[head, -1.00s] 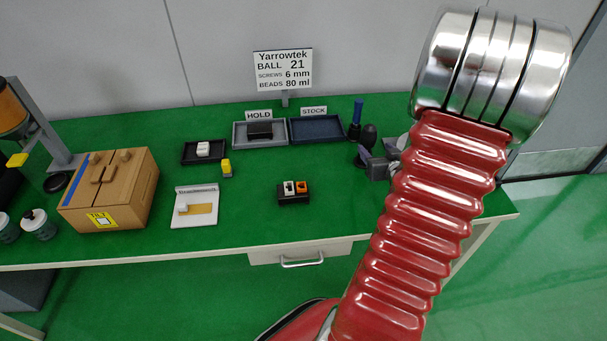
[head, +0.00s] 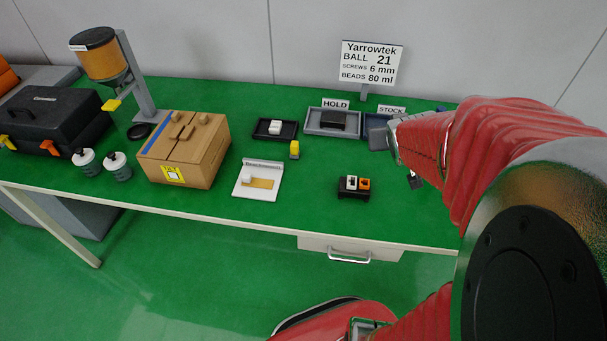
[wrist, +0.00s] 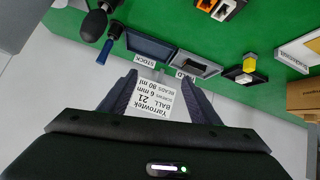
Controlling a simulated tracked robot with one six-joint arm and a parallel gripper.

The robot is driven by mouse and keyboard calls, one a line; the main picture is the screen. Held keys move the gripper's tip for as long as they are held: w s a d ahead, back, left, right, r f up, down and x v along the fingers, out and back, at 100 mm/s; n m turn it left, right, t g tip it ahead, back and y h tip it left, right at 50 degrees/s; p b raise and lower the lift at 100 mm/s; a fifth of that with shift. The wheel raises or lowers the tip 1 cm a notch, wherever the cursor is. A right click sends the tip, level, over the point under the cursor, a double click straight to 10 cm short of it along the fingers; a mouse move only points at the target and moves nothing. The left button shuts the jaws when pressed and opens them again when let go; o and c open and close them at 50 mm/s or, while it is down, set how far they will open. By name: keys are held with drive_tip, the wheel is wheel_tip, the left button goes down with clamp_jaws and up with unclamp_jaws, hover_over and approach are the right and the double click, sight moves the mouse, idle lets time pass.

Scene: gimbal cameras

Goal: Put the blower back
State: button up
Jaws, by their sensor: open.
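The blower appears to be the dark rounded bulb (wrist: 94,27) in the upper left of the wrist view, on the green table beside a blue-tipped dark tool (wrist: 106,48). In the head view my arm hides that part of the table. My gripper (wrist: 160,82) is open and empty. In the head view the fingers cannot be made out clearly behind my arm.
The grey HOLD tray (head: 309,122) holds a dark block. The STOCK tray (wrist: 150,46) is beside it. A holder with white and orange switches (head: 354,192), a yellow piece (head: 294,150), a white board (head: 243,190) and a cardboard box (head: 190,168) stand on the table.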

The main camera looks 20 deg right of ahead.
drive_tip(key=s+a+r+n+g+y, duration=0.1)
drive_tip(key=s+a, duration=0.5)
drive_tip(key=a, duration=0.7)
drive_tip(key=s+a+r+n+g+y, duration=0.1)
drive_tip(key=s+a+r+y, duration=0.3)
drive_tip(key=a, duration=0.9)
drive_tip(key=s+n, duration=0.1)
drive_tip(key=s, duration=0.2)
drive_tip(key=shift+r+n+g, duration=0.15)
drive_tip(key=shift+n+g, duration=0.25)
